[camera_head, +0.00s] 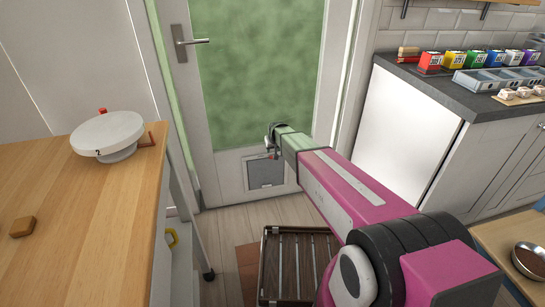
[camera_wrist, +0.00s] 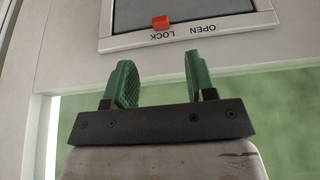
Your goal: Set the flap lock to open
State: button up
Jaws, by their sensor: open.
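The pet flap (camera_head: 266,174) is a grey panel in a pale frame low in the door. In the wrist view its frame (camera_wrist: 125,40) crosses the top of the picture, turned about, with the words OPEN and LOCK on it. In the head view my gripper (camera_head: 271,138) is just above the flap.
The door (camera_head: 232,186) has a green glass pane and a lever handle (camera_head: 190,42). A wooden table (camera_head: 100,210) with a round white dial stands at left. A slatted rack (camera_head: 300,262) is on the floor below my arm. A grey counter (camera_head: 440,95) with coloured boxes is at right.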

aim_at(271, 157)
jog(key=x, duration=0.8)
jog(key=shift+a+f, duration=0.1)
jog(key=shift+f, duration=0.2)
